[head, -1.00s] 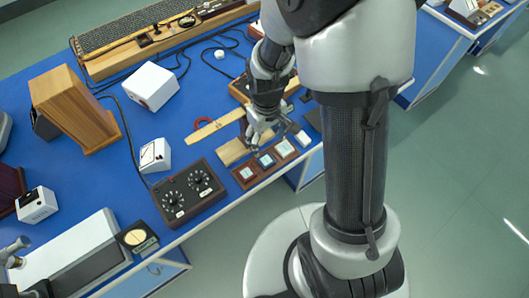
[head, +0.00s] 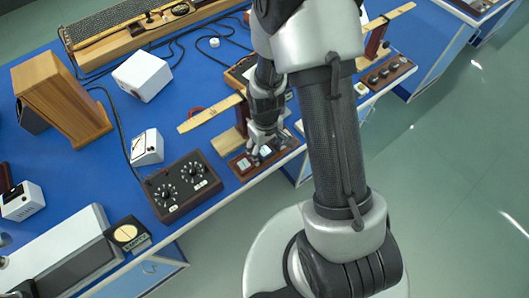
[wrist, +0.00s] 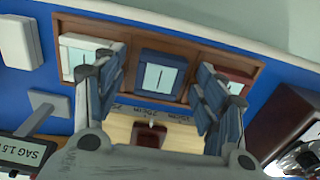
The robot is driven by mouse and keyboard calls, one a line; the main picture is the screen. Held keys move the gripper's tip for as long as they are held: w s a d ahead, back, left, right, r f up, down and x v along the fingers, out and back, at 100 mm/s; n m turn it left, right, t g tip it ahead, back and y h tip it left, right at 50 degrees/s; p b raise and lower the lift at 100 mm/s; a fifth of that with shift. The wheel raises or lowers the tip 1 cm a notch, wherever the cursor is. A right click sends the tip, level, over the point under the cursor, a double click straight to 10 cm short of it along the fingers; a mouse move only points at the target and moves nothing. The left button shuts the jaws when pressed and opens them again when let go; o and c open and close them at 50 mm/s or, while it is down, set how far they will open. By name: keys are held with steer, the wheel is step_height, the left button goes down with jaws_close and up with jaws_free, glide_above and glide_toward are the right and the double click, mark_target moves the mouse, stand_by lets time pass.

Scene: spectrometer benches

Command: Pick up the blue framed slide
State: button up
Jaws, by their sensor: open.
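The blue framed slide (wrist: 160,77) lies in the middle slot of a brown wooden tray (wrist: 190,37) in the wrist view. A cream framed slide (wrist: 80,50) is to its left and a red framed slide (wrist: 232,77) to its right, both partly covered by my fingers. My gripper (wrist: 157,88) is open, with one finger on each side of the blue slide in the picture and nothing held. I cannot tell its height above the tray. In the head view my gripper (head: 262,146) points down over the tray and hides much of the blue slide.
A wooden ruler (head: 210,114) on a stand lies just behind the tray. A dark dial box (head: 182,186) stands close to the tray's left. The blue bench's front edge is near the tray. My arm covers the area to the right.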

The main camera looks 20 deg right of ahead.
steer(key=shift+r, duration=0.1)
steer(key=c, duration=1.1)
steer(key=shift+r, duration=0.1)
